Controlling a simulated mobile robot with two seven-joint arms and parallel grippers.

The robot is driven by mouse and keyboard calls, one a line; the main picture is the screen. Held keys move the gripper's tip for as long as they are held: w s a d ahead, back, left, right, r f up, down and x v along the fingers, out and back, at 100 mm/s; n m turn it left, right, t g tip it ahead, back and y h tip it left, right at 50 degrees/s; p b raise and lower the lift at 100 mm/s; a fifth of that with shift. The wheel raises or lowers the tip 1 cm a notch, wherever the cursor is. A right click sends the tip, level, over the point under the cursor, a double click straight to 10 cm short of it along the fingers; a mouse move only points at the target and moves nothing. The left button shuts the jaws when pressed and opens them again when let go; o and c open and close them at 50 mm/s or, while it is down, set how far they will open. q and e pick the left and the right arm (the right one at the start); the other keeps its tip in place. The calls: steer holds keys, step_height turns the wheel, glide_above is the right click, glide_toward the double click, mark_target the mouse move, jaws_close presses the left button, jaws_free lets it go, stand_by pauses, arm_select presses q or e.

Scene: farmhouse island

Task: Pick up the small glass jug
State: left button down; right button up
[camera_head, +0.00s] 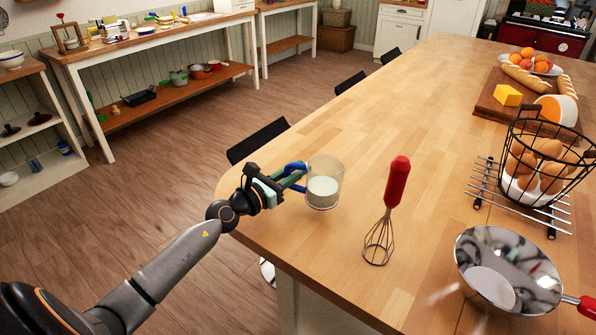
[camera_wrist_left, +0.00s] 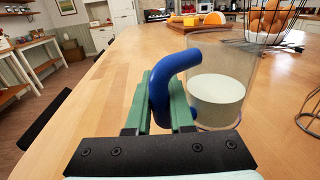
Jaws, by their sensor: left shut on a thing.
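The small glass jug (camera_head: 325,170) is clear, with white liquid in its lower part and a blue handle on its left side. It is upright over the near left corner of the wooden island top (camera_head: 400,110). My left gripper (camera_head: 291,177) is shut on the blue handle, reaching in from the left. In the left wrist view the green fingers (camera_wrist_left: 160,105) sit on both sides of the blue handle, and the glass body (camera_wrist_left: 225,65) is just right of them. I cannot tell whether the jug's base touches the island top. My right gripper is not in view.
A shiny metal pan (camera_head: 508,270) is at the near right. A wire egg basket (camera_head: 545,165) stands on a rack, with a food board (camera_head: 492,107) behind. Dark stools (camera_head: 258,140) line the left edge. The far middle is clear.

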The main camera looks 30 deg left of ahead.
mark_target(292, 167)
arm_select(q)
steer(key=s+r+p, duration=0.1)
steer(key=s+d+r+p, duration=0.1)
steer(key=r, duration=0.1)
steer(key=shift+s+r, duration=0.15)
steer(key=shift+r, duration=0.1)
steer(key=s+d+r, duration=0.4)
steer(key=s+r, duration=0.2)
steer(key=s, duration=0.4)
steer(key=shift+s, duration=0.3)
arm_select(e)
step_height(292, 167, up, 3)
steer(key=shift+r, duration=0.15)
arm_select(q)
steer(key=c, duration=1.3)
jaws_free()
steer(key=shift+c, duration=0.2)
jaws_close()
